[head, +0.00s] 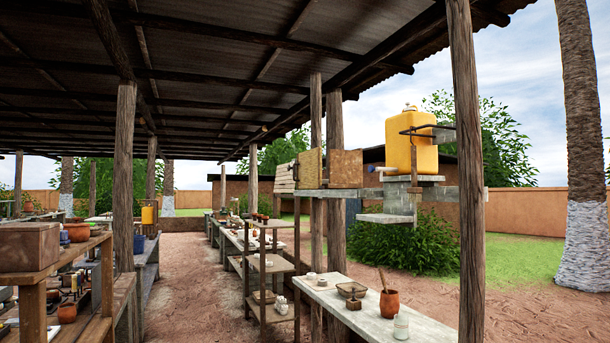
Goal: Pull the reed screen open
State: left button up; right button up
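No thing in the head view is clearly a reed screen. A small tan, straw-coloured panel (310,168) stands upright on a raised ledge right of centre; I cannot tell whether it is reed. A slatted pale wooden piece (286,177) is just left of it, and a browner panel (346,169) is just right of it. All are small and far off. Neither of my grippers is in view.
Wooden posts (124,180) and (466,170) hold up the roof. A grey bench (425,328) with a terracotta pot (389,303) is at the front right. A wooden shelf (270,262) stands at centre. An earthen aisle (190,285) lies open left of it. A yellow container (410,145) stands on blocks.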

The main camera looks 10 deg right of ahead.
aim_at(309, 163)
jog(key=i, duration=5.1)
jog(key=j, duration=0.1)
